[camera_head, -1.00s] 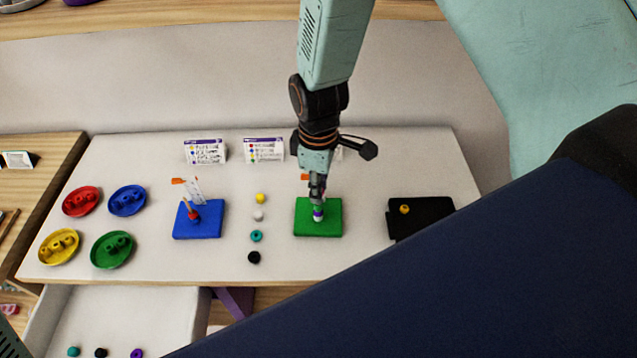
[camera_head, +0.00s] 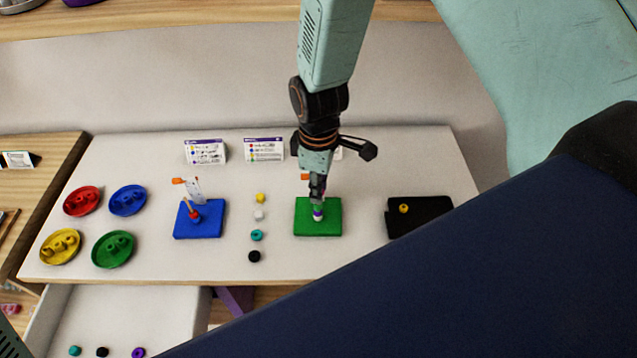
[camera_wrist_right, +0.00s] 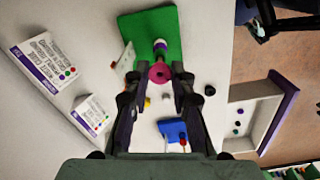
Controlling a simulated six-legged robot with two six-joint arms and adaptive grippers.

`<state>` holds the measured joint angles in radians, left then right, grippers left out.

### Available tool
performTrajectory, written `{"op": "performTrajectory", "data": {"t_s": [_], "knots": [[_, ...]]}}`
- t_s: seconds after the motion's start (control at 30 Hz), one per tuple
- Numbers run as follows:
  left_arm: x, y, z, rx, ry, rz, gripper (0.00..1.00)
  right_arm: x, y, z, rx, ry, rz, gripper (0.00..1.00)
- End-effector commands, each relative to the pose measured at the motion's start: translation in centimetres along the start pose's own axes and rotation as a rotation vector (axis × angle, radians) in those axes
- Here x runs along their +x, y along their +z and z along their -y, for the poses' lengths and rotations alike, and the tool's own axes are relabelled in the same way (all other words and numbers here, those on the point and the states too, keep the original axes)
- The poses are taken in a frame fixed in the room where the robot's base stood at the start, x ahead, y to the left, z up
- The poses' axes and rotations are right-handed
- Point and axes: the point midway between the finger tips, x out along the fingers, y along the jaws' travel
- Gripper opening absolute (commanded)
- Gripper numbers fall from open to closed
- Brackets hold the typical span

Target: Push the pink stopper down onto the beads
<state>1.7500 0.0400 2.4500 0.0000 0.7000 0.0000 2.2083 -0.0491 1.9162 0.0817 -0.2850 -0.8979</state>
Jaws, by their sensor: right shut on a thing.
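The green board (camera_head: 332,228) lies on the white table and also shows in the wrist view (camera_wrist_right: 140,28). A short stack of beads with purple and white ones (camera_head: 318,215) stands on it, and the stack also shows in the wrist view (camera_wrist_right: 160,43). My right gripper (camera_head: 317,193) is directly above the stack, pointing down. In the wrist view its fingertips (camera_wrist_right: 160,78) are shut on the round pink stopper (camera_wrist_right: 159,70), in line with the stack. I cannot tell whether the stopper touches the top bead. My left gripper is not in view.
A blue board (camera_head: 198,225) with a red bead on its rod stands to the left. Loose beads form a column between the boards. A black tray (camera_head: 425,222) is on the right. Several coloured dishes (camera_head: 112,249) are at the left, and cards (camera_head: 264,150) stand behind.

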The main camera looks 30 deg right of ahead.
Motion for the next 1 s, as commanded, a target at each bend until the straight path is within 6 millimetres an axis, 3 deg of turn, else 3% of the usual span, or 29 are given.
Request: {"op": "performTrajectory", "data": {"t_s": [1.0], "knots": [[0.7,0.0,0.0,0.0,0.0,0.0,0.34,1.7,0.0,0.0,0.0,0.0,0.0,0.13]]}}
